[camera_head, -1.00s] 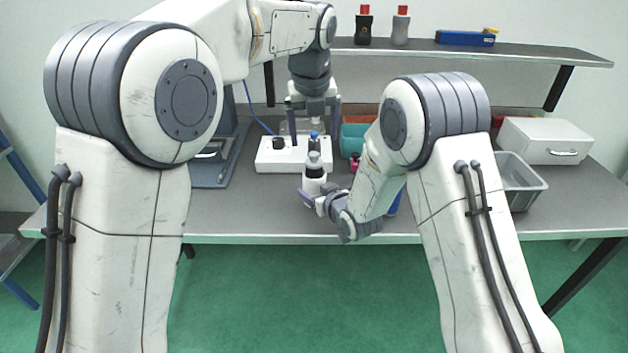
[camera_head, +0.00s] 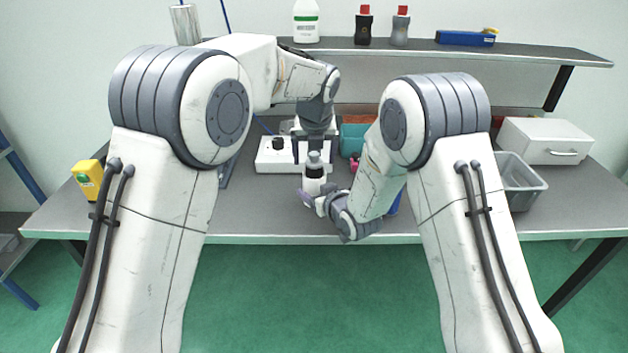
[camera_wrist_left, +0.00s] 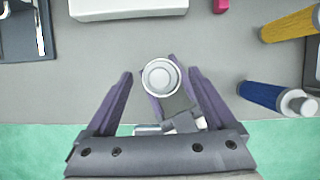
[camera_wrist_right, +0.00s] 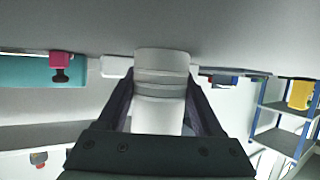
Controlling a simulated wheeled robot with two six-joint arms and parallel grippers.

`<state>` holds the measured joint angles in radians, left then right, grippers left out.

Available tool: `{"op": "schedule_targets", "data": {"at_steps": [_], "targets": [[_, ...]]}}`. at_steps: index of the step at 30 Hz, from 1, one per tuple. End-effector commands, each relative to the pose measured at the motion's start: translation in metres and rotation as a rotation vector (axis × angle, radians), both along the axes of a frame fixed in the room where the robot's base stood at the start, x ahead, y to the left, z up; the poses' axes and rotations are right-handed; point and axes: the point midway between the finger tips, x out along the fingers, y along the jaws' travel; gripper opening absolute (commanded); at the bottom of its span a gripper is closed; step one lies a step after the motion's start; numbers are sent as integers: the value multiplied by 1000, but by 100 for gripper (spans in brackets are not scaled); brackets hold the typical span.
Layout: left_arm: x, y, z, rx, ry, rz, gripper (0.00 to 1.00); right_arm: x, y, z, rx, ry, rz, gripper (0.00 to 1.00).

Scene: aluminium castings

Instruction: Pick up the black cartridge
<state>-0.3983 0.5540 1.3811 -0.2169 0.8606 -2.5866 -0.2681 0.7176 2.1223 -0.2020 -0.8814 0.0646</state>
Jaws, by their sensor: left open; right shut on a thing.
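A bottle-like container (camera_head: 314,172) with a grey top, dark band and pale body stands upright near the table's front. My right gripper (camera_head: 318,200) is shut on it low down, from the front. It fills the jaws as a pale ringed cylinder in the right wrist view (camera_wrist_right: 160,90). My left gripper (camera_head: 315,157) is open, pointing down just above it. In the left wrist view its round top (camera_wrist_left: 160,76) lies between the left fingertips. I cannot tell whether it is the black cartridge. A black red-capped bottle (camera_head: 364,27) stands on the shelf.
A white box with a black knob (camera_head: 265,167) is behind the container. A teal bin (camera_head: 353,138), a grey bin (camera_head: 527,186) and a white drawer box (camera_head: 546,143) stand to the right. A blue cylinder (camera_wrist_left: 270,96) lies near the table edge.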

Motion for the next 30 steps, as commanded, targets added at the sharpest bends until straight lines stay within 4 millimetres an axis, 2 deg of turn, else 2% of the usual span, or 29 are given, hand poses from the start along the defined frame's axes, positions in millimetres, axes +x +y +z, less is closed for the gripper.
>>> {"op": "schedule_targets", "data": {"at_steps": [3,9,10,14,15,17,26,30], "targets": [[3,0,-7,0,-1,0,89,0,0,1,1,-2,0,8],[3,0,-8,-1,-1,1,89,0,0,1,1,-2,0,8],[3,0,-8,-1,-1,1,86,0,0,1,1,-2,0,8],[3,0,-7,-1,-1,1,36,0,0,1,1,-2,0,8],[3,0,-7,-1,-1,1,21,0,0,1,1,-2,0,8],[3,0,-7,-1,-1,1,0,0,0,1,1,-2,0,8],[3,0,-6,-1,-2,1,0,0,0,1,1,-2,0,8],[4,0,3,-2,-4,1,0,0,0,1,0,-1,0,8]]}}
